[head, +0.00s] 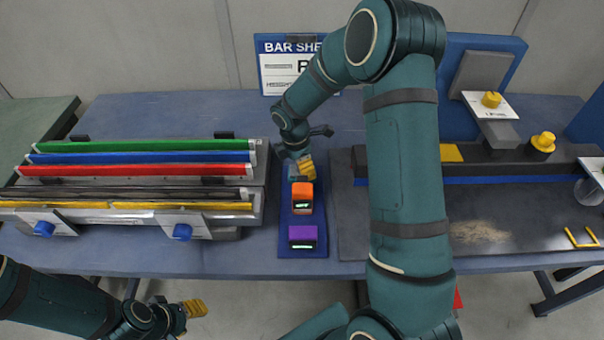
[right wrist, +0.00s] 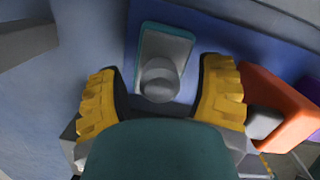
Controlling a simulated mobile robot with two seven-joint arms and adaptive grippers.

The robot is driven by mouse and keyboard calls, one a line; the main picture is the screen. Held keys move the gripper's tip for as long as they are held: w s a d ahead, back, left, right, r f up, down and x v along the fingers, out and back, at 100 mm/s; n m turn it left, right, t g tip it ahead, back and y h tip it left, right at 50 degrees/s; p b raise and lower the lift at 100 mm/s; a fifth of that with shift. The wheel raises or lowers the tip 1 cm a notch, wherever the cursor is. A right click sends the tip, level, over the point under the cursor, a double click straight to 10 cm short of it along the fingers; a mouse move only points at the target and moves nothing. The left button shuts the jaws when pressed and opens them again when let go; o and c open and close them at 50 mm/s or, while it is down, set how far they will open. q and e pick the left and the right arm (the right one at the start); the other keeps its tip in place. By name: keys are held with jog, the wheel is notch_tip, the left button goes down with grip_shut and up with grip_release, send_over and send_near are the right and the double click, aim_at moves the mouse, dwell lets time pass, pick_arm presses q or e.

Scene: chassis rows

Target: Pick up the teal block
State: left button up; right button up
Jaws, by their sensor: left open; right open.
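The teal block (right wrist: 147,47) shows in the right wrist view as a grey-topped piece with a teal edge and a round grey knob. It lies on the blue mat (head: 289,220), at the far end of a row. My right gripper (head: 306,169) is open above it, and the knob appears between its two yellow fingers in the right wrist view. In the head view my right gripper mostly hides the teal block. My left gripper (head: 195,308) is open and empty, low at the front left, away from the block.
An orange block (head: 303,196) sits close beside my right gripper, with a purple block (head: 303,236) nearer the front. A rack of coloured bars (head: 150,157) stands left. A dark tray (head: 480,210) lies right. A sign (head: 290,68) stands behind.

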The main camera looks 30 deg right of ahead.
jog(key=shift+f, duration=0.1)
jog(key=shift+c, duration=0.2)
grip_shut()
notch_tip(320, 180, up, 10)
jog(key=shift+p, duration=1.15)
jog(key=c, duration=0.7)
grip_release()
grip_shut()
